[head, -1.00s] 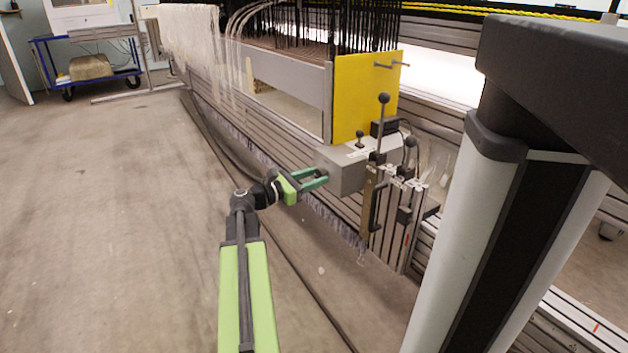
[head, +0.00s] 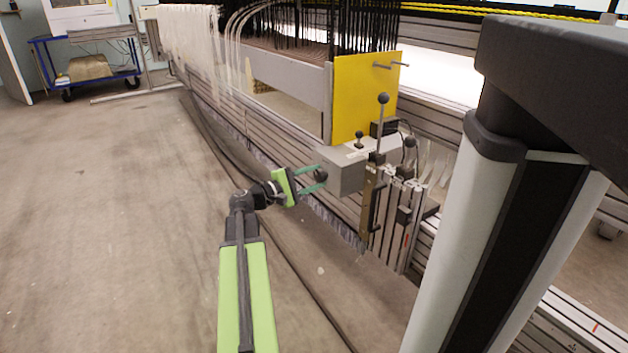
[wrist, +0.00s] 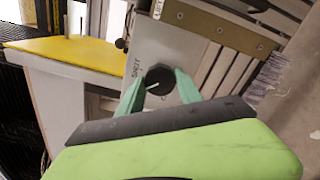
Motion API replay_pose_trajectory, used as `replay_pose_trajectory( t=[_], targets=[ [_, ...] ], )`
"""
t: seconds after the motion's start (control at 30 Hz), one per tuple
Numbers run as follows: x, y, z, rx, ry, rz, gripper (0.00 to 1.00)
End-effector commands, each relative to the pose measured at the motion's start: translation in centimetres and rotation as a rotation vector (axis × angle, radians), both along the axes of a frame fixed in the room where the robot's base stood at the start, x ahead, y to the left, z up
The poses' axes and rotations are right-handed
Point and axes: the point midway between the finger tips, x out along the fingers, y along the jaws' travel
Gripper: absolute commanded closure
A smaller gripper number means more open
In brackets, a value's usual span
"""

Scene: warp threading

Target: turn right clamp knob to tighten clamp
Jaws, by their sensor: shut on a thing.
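The clamp knob (wrist: 157,79) is black and round with a white pointer line. It sits on the side of a grey box (wrist: 160,40), with the word "SHUT" printed beside it. My gripper (wrist: 158,82) has its two green fingers on either side of the knob and is shut on it. In the head view, my gripper (head: 318,179) reaches the left face of the grey box (head: 346,176), and the dark knob (head: 321,175) shows between the fingertips.
A yellow plate (head: 362,98) stands above the box. A blue cart (head: 88,68) is at the back left. The floor (head: 110,220) on the left is open.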

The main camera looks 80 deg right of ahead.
Motion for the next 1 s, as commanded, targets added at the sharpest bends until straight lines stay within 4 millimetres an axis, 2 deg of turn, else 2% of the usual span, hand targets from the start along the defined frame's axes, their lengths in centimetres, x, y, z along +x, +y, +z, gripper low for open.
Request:
replay_pose_trajectory(
  t=[0.6,1.0],
  targets=[
    [-0.27,0.02,0.01,-0.386,-0.357,-0.004,0.99],
    [-0.27,0.04,-0.01,-0.498,-0.461,-0.005,0.99]
  ],
)
